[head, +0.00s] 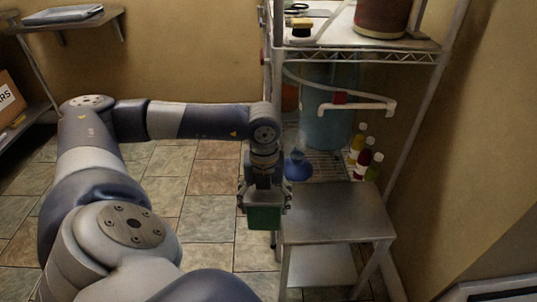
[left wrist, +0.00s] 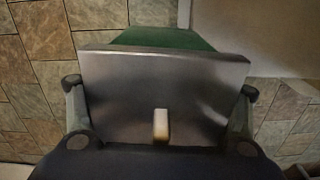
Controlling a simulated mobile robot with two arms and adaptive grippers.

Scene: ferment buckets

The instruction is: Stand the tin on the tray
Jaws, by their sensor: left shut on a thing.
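My left gripper (head: 264,196) is shut on the green tin (head: 263,218), which hangs below it in the air, left of the small steel table. In the left wrist view the fingers (left wrist: 160,118) flank a grey metal face (left wrist: 120,95) with a small pale upright piece in its middle. The tin's green side (left wrist: 165,38) shows beyond that face. A dark, flat tray-like thing (head: 65,14) lies on the wall shelf at the upper left; I cannot tell for sure that it is the tray. My right gripper is not in view.
The steel table (head: 335,212) has a bare top. Behind it a wire rack holds a blue bucket (head: 327,120), several bottles (head: 357,145) and a blue funnel-like thing (head: 298,166). A rack post stands close by my gripper. The tiled floor (head: 210,178) is open.

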